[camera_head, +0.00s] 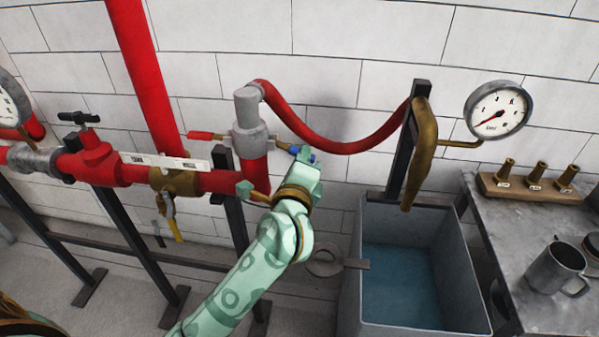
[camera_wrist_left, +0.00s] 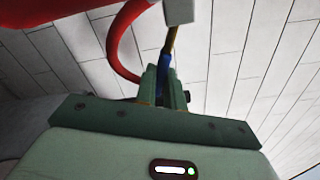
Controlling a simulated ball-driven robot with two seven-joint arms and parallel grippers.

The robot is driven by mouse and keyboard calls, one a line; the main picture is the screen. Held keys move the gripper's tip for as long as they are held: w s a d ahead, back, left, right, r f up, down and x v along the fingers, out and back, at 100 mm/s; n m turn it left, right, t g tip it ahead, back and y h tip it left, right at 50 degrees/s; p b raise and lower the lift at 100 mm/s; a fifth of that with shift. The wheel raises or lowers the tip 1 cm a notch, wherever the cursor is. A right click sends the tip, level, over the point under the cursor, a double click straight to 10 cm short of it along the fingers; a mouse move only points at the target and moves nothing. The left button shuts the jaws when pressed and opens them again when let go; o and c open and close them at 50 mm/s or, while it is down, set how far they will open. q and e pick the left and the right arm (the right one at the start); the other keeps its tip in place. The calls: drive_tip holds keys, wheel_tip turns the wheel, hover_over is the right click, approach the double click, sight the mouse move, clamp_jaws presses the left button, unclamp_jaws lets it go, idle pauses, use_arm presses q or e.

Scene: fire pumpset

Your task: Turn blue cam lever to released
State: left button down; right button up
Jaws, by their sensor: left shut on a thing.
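The blue cam lever (camera_head: 312,157) sticks out to the right of the grey coupling (camera_head: 250,128) on a brass stem. In the left wrist view the blue lever (camera_wrist_left: 165,74) runs up from between my fingers to the brass stem (camera_wrist_left: 170,42). My left gripper (camera_head: 305,160) is shut on the lever's blue end, and its fingers (camera_wrist_left: 165,92) hide part of it. A second lever with a red end (camera_head: 200,135) sticks out to the left of the coupling. My right gripper is not in view.
A red hose (camera_head: 340,148) curves from the coupling to a brass nozzle (camera_head: 421,150) on a dark post. An open water tank (camera_head: 400,330) stands below. A bench with a mug (camera_head: 556,268) is at right. Red pipework with a yellow-handled valve (camera_head: 172,220) is left.

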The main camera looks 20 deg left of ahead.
use_arm(q)
drive_tip(key=shift+w+d+r+n+b, duration=0.15)
drive_tip(key=shift+r+n+b, duration=0.5)
drive_tip(key=shift+n+b, duration=0.4)
drive_tip(key=shift+s+d+r+n+b, duration=0.1)
drive_tip(key=shift+r+n+b, duration=0.6)
drive_tip(key=shift+n, duration=0.55)
drive_tip(key=c, duration=1.8)
unclamp_jaws()
drive_tip(key=shift+o, duration=0.2)
drive_tip(key=v, duration=0.7)
